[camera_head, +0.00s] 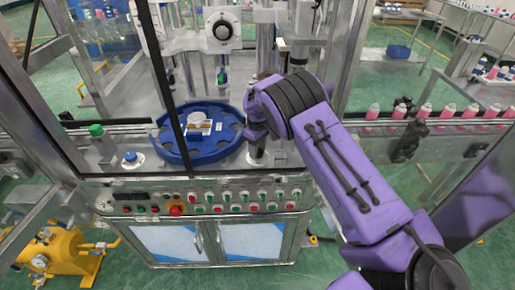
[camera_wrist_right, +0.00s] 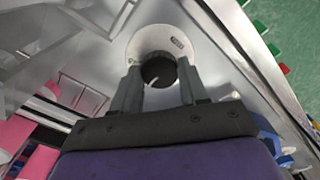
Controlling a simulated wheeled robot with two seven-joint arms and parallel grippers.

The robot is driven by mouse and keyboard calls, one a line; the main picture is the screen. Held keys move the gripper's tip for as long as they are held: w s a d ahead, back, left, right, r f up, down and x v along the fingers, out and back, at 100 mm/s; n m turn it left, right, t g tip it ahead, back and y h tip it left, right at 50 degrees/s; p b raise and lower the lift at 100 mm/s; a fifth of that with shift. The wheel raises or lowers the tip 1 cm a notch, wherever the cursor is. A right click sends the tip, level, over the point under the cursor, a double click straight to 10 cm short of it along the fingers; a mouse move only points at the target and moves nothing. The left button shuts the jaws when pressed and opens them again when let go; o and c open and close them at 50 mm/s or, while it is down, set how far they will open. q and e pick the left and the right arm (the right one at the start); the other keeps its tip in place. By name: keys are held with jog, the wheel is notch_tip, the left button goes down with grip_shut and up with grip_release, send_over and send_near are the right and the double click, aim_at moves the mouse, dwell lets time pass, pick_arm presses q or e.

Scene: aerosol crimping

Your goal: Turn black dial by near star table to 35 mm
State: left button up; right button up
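The blue star table (camera_head: 172,150) stands inside the machine in the head view. My right gripper (camera_head: 256,134) points down just right of it, above a metal post (camera_head: 257,156). In the right wrist view, a black dial (camera_wrist_right: 158,71) sits on a round pale plate (camera_wrist_right: 146,38) with markings too small to read. The two fingers of my right gripper (camera_wrist_right: 158,66) stand apart, one on each side of the dial. I cannot tell whether they touch it. The dial is hidden by my right arm in the head view. My left gripper is not in view.
Another black dial (camera_head: 222,31) is on a white housing above the star table. A control panel (camera_head: 200,197) with several buttons runs along the front. Metal frame posts stand left and right of my arm. Pink cans (camera_head: 447,111) line the conveyor at right.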

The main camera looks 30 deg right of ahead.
jog(key=shift+m, duration=0.4)
jog(key=m, duration=0.4)
jog(key=shift+m, duration=2.6)
jog(key=o, duration=1)
jog(key=shift+o, duration=0.2)
